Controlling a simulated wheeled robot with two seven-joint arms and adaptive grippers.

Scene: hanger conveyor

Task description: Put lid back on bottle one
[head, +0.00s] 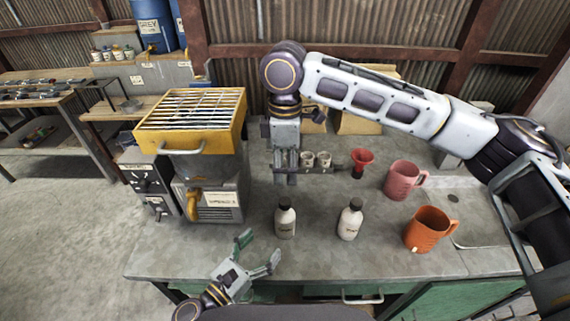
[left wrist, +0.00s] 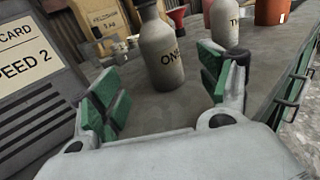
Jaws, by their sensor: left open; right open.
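Bottle one (head: 285,221), pale grey with a dark cap-like top, stands upright on the bench; its ONE label shows in the left wrist view (left wrist: 162,55), where its top is cut off. A similar bottle (head: 350,222) stands to its right, also dark-topped. My left gripper (head: 259,250) is open and empty at the bench's front edge, nearer than bottle one. In the left wrist view bottle one appears beyond and between its green-padded fingers. My right gripper (head: 286,168) is open, pointing down behind bottle one, beside the small cup rack. No loose lid is visible.
A rack with small metal cups (head: 316,159) and a red funnel (head: 362,158) stands behind the bottles. A pink mug (head: 403,180) and an orange mug (head: 430,229) stand to the right. A yellow grated machine (head: 194,123) stands at left.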

